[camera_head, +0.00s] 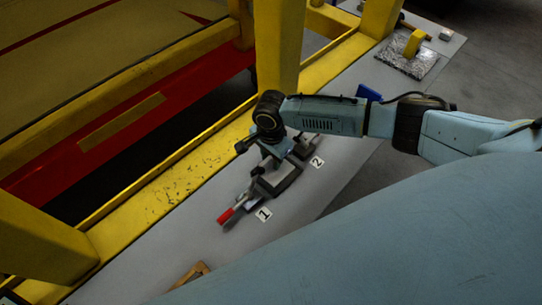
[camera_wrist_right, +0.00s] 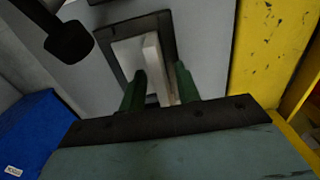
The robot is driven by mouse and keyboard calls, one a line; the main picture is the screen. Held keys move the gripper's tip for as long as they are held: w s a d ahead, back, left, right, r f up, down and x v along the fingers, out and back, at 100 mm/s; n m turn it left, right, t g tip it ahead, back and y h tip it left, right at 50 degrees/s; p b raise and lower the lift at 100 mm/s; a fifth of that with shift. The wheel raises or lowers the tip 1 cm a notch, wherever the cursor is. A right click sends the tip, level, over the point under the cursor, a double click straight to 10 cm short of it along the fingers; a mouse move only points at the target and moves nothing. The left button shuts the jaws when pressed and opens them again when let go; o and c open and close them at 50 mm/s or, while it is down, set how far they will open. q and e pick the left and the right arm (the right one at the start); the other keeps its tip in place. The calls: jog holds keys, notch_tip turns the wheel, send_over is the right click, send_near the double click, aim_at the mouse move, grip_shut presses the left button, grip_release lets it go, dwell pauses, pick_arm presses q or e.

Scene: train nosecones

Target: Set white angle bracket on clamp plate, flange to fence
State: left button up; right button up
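In the right wrist view a white angle bracket (camera_wrist_right: 153,60) shows between the two green fingertips of my right gripper (camera_wrist_right: 160,85). One flange stands up between the fingers; the other lies over a dark-edged plate (camera_wrist_right: 168,24). I cannot tell whether the fingers press on the flange or whether the bracket rests fully on the plate. In the head view my right gripper (camera_head: 272,162) points down over the clamp fixture (camera_head: 282,180) by label 1, hiding the bracket. A red-handled toggle clamp (camera_head: 226,214) sits on its near side. My left gripper is not in view.
A second fixture (camera_head: 303,146) stands close behind, by label 2. A yellow steel frame (camera_head: 175,195) runs along the grey bench (camera_head: 160,262). A blue block (camera_head: 369,93) lies beyond my right arm. A brown wooden item (camera_head: 192,273) lies at the near edge.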

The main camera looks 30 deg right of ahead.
jog(key=shift+r, duration=0.1)
notch_tip(320, 180, up, 12)
dwell(0.5)
